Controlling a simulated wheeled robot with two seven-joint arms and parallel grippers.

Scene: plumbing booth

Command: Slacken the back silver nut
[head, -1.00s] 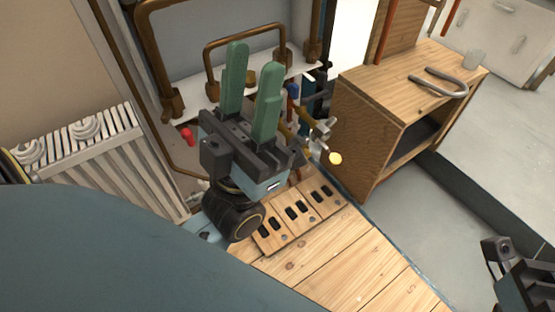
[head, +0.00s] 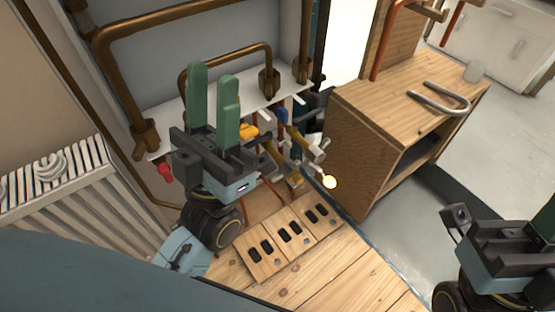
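I cannot single out the back silver nut; the fittings are small and partly hidden behind my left gripper. Greyish-silver fittings (head: 318,149) show among brass, blue and yellow parts below the white shelf, right of my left gripper. My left gripper (head: 213,82) points up in front of the copper pipework. Its two green fingers stand apart with nothing visible between them. My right gripper (head: 545,215) is at the lower right, partly cut off by the picture edge; only one green finger shows, away from the pipes.
Copper pipes (head: 112,80) rise from the white shelf (head: 175,112). A radiator (head: 60,195) is at the left. A slotted wooden board (head: 290,238) lies on the planks. Grey floor is clear at right.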

